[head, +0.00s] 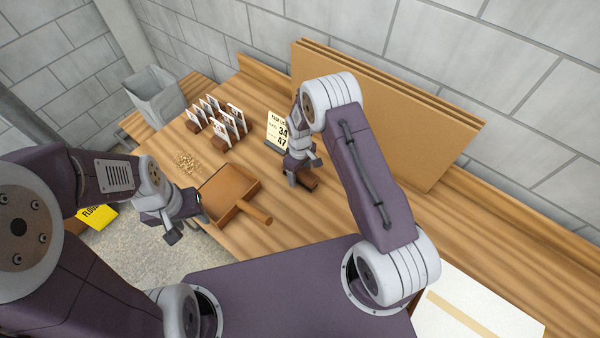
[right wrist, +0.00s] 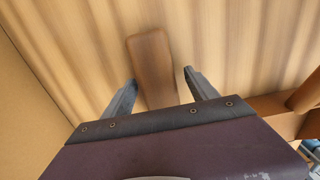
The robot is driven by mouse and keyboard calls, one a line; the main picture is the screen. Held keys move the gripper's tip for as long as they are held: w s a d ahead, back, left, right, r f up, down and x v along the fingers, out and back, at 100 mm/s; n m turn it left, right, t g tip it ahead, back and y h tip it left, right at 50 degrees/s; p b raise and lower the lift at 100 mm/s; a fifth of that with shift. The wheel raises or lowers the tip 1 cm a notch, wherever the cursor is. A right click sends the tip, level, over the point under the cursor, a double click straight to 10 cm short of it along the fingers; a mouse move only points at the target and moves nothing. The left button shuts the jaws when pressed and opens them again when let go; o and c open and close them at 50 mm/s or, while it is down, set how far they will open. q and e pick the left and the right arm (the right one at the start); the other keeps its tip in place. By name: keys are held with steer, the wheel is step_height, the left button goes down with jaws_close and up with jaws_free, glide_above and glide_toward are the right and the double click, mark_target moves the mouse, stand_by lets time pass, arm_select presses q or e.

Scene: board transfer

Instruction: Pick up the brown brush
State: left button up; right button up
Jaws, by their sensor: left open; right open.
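The brown brush (head: 309,184) lies on the wooden table below my right gripper (head: 304,173). In the right wrist view the brush (right wrist: 151,62) shows as a long brown piece with rounded corners. It runs between the two open fingers of my right gripper (right wrist: 160,78), with a gap on each side. Its near end is hidden behind the gripper body. Its bristles do not show. My left gripper (head: 187,228) is open and empty, at the table's front edge beside the brown dustpan (head: 229,185).
A pile of crumbs (head: 187,163) lies left of the dustpan. Several card holders (head: 221,142) and a number sign (head: 276,128) stand behind. Large brown boards (head: 400,120) lean at the back. A grey bin (head: 155,92) is at far left.

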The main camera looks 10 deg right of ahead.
mark_target(303, 171)
steer(key=shift+w+f, duration=0.15)
steer(key=shift+w, duration=0.1)
steer(key=shift+c, duration=0.6)
steer(key=shift+s, duration=0.25)
jaws_close()
steer(key=shift+w, duration=0.1)
steer(key=shift+w+r, duration=0.1)
steer(key=shift+r, duration=0.3)
steer(key=r, duration=0.1)
steer(key=r+b, duration=0.1)
steer(key=s+d+r+b, duration=0.1)
steer(key=r, duration=0.1)
steer(key=s+d+r+b, duration=0.2)
steer(key=s+d+r, duration=0.4)
steer(key=s+d, duration=0.1)
steer(key=shift+s+r, duration=0.25)
steer(key=shift+s, duration=0.1)
